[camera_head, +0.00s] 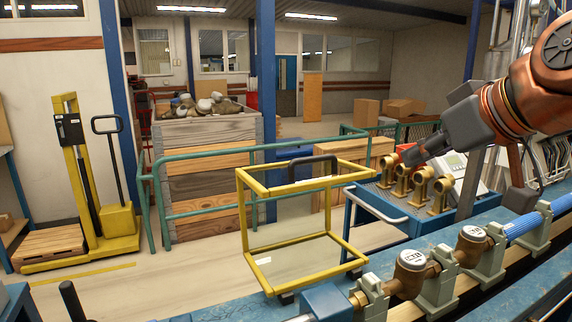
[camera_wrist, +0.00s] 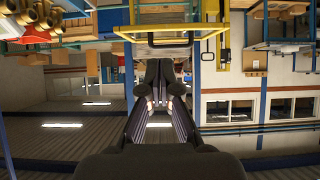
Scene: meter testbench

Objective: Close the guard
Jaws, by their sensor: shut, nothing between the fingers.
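The guard (camera_head: 241,215) is a yellow frame with clear panels and a black handle (camera_head: 312,163) on its top bar. In the head view it stands raised at the far edge of the blue testbench (camera_head: 330,298), clear of the meters. The guard's yellow frame (camera_wrist: 165,28) also shows upside down at the top of the wrist view. My gripper (camera_head: 408,157) is at the upper right, to the right of the guard and apart from it. In the wrist view my gripper (camera_wrist: 159,66) is shut and empty.
Brass meters (camera_head: 411,262) sit in clamps along the bench, with a blue pipe (camera_head: 525,225) to their right. A blue cart (camera_head: 371,205) with brass fittings (camera_head: 402,180) stands behind. A green railing (camera_head: 205,153) and a wooden crate (camera_head: 205,190) stand further back.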

